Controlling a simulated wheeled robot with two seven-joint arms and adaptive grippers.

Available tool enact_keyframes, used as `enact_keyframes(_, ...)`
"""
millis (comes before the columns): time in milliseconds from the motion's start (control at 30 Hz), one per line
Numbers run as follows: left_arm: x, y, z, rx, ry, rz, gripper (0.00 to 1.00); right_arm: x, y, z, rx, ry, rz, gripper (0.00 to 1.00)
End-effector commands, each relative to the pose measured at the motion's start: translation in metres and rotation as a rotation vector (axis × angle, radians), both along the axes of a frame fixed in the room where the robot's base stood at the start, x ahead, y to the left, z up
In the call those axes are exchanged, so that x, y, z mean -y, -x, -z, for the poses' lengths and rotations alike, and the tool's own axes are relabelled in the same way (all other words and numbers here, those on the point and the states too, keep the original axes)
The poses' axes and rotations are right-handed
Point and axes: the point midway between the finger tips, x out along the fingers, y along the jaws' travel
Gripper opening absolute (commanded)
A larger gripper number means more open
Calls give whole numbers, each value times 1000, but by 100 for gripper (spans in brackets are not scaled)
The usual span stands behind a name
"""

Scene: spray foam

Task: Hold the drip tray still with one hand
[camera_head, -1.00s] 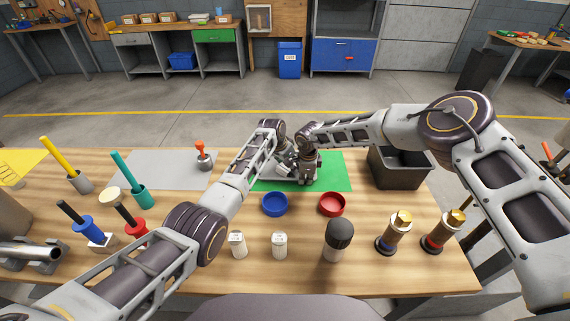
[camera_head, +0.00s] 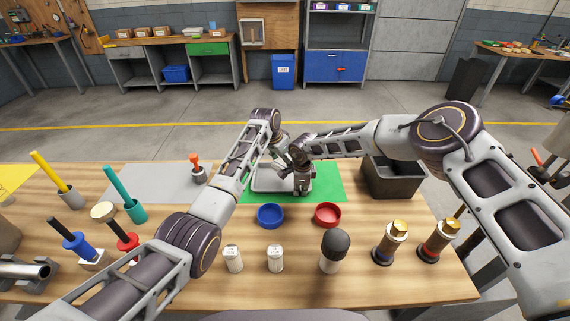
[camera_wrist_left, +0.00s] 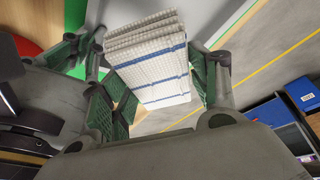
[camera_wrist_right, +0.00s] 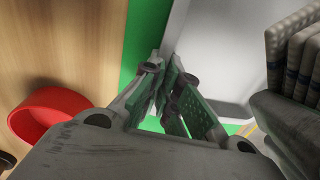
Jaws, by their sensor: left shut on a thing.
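The drip tray (camera_head: 266,186) is a shallow pale grey tray lying on the green mat (camera_head: 332,181). Its flat floor also shows in the right wrist view (camera_wrist_right: 212,62). My right gripper (camera_head: 302,186) points down at the tray's near right side. In the right wrist view its fingers (camera_wrist_right: 166,80) are close together at the tray's edge; whether the rim is between them is unclear. My left gripper (camera_head: 282,158) is above the tray, shut on a folded white cloth with blue stripes (camera_wrist_left: 152,62). The arms hide part of the tray in the head view.
A blue dish (camera_head: 270,216) and a red dish (camera_head: 328,215) lie in front of the mat. A dark grey bin (camera_head: 392,182) stands right of it. Two white shakers (camera_head: 233,258), a black-topped bottle (camera_head: 334,251) and two brass-topped cylinders (camera_head: 391,243) line the near edge.

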Motion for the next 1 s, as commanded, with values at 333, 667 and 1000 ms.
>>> enact_keyframes(333, 0, 0, -1, 0, 0, 0, 34, 0, 0, 0, 0, 0, 0, 0)
enact_keyframes(667, 0, 0, -1, 0, 0, 0, 34, 0, 0, 0, 0, 0, 0, 28)
enact_keyframes(1000, 0, 0, -1, 0, 0, 0, 34, 0, 0, 0, 0, 0, 0, 30)
